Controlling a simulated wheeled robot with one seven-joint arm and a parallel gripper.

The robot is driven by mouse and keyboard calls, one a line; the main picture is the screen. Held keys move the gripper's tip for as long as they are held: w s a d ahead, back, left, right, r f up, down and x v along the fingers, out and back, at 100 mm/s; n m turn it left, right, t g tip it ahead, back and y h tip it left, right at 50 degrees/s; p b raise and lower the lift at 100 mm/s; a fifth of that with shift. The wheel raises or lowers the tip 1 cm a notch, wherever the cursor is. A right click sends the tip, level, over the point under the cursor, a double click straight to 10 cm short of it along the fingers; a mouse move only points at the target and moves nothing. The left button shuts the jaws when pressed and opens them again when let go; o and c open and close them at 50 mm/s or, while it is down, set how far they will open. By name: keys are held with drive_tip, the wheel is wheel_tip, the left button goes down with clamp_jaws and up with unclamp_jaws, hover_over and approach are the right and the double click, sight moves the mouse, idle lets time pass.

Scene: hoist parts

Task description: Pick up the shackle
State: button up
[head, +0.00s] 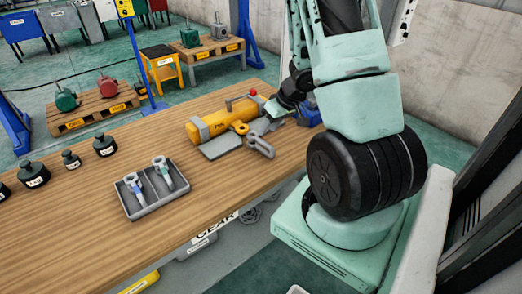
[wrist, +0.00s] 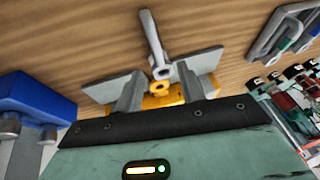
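A grey shackle-like piece (head: 260,146) lies on the wooden table beside the yellow hoist body (head: 216,121). In the wrist view the grey piece (wrist: 153,38) points away from me, its ringed end next to an orange eye (wrist: 159,88). My gripper (head: 276,111) is low at the hoist's right end. In the wrist view my gripper (wrist: 161,98) has its two fingers apart, with the orange eye showing between them. The grey piece lies beyond the fingertips; I cannot tell whether they touch anything.
Several black weights (head: 104,147) stand along the table's left part. A blue object (head: 308,108) is close to my gripper's right, and a blue block (wrist: 38,96) shows at left in the wrist view. A red knob (head: 253,92) tops the hoist. The table's front left is bare.

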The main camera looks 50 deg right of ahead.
drive_tip(key=b+x, duration=0.1)
drive_tip(key=x, duration=0.5)
drive_tip(key=shift+s+f+b, duration=0.1)
drive_tip(key=shift+f+b, duration=0.2)
clamp_jaws()
